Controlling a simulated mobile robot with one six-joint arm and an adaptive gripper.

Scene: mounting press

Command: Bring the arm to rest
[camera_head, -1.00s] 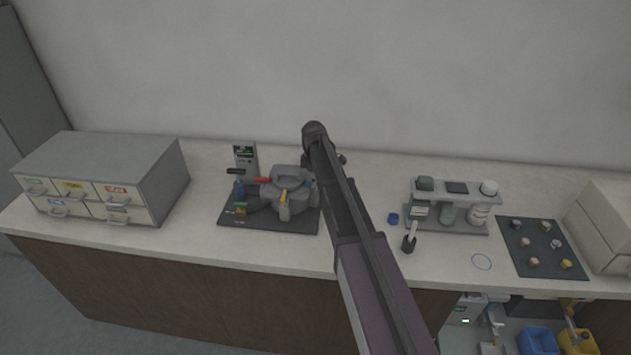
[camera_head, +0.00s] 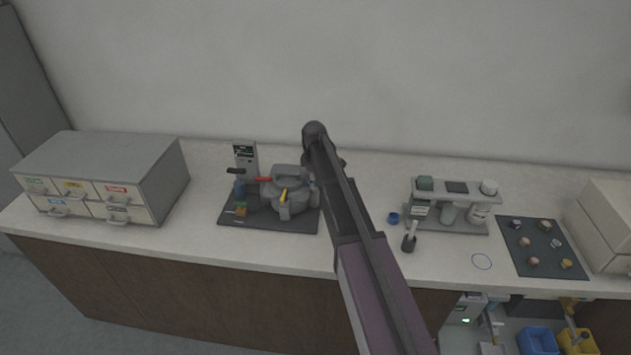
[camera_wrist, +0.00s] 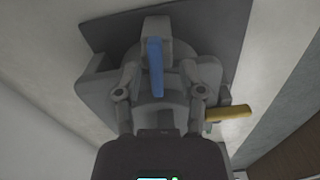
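The mounting press (camera_head: 290,205) is a grey rounded machine on a dark mat, with red and yellow handles, left of my arm in the head view. In the wrist view the press (camera_wrist: 95,85) lies below my gripper (camera_wrist: 160,78), with a blue handle (camera_wrist: 155,68) and a yellow handle (camera_wrist: 228,113). My gripper's two fingers are spread apart, on either side of the blue handle, with gaps to it; nothing is seen gripped. I cannot tell the height above the press. My arm hides the gripper in the head view.
A grey drawer cabinet (camera_head: 112,170) stands at the left. A grey control box (camera_head: 245,160) stands behind the press. Right of my arm are a brush holder (camera_head: 409,243), a rack with bottles (camera_head: 465,228) and a dark mat with small samples (camera_head: 522,240). Bare counter lies before the cabinet.

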